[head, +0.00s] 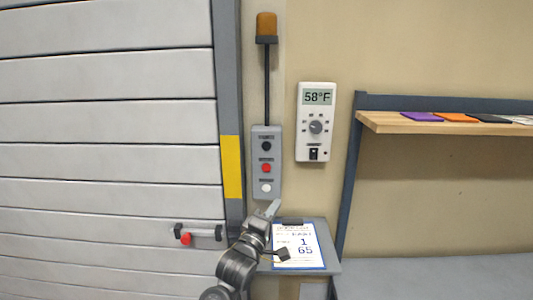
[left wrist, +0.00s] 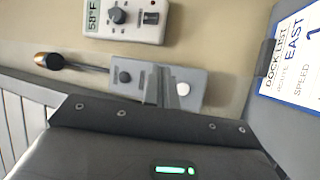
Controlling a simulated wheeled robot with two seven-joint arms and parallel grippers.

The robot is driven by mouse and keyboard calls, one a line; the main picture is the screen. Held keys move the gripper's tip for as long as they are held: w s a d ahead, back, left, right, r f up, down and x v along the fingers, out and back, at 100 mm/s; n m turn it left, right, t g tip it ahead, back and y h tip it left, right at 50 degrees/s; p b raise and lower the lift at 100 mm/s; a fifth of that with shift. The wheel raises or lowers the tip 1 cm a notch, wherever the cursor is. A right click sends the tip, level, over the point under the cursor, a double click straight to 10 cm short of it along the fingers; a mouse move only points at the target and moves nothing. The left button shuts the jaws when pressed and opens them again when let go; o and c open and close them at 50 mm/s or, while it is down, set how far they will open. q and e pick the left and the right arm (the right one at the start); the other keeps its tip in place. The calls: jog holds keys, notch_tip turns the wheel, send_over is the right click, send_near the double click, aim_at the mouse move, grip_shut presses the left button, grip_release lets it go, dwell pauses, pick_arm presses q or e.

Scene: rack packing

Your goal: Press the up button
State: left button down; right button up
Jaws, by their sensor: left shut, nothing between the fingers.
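A grey control box (head: 266,190) is on the wall beside the shutter door. It has a black button (head: 266,146) at the top, a red button (head: 266,168) in the middle and a white button (head: 266,188) at the bottom. Their labels are too small to read. My left gripper (head: 272,208) is shut and empty, with its tips just below the box. In the left wrist view the box (left wrist: 203,75) lies sideways; the black button (left wrist: 124,77) and white button (left wrist: 183,88) show. The gripper fingers (left wrist: 163,82) cover the red one. Contact cannot be told.
A thermostat (head: 316,122) hangs right of the box, and an amber lamp (head: 266,25) tops a pole above it. A clipboard (head: 298,246) rests on a small ledge below. The shutter door (head: 110,130) has a red-knobbed handle (head: 186,239). A wooden shelf (head: 440,124) is at right.

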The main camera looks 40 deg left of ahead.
aim_at(266, 146)
pick_arm(q)
jog(key=a+r+n+t+y, duration=0.1)
jog(key=r+n+t, duration=0.1)
jog(key=r, duration=0.4)
jog(key=a+r+n+t+y, duration=0.1)
jog(key=a+r+n+t, duration=0.1)
jog(key=r, duration=0.4)
jog(key=shift+s+a+n+y, duration=0.3)
jog(key=shift+s+n, duration=0.15)
jog(key=shift+n, duration=0.25)
jog(key=shift+w+a+b, duration=0.4)
jog(key=shift+w+a, duration=0.45)
jog(key=shift+w, duration=0.3)
jog(key=shift+w+a+b, duration=0.35)
jog(key=shift+w+a, duration=0.55)
jog(key=shift+w, duration=0.3)
jog(key=shift+w+a+b, duration=0.4)
jog(key=shift+w+a, duration=0.45)
jog(key=shift+w, duration=0.3)
jog(key=shift+w, duration=0.1)
jog(key=shift+w+a, duration=0.25)
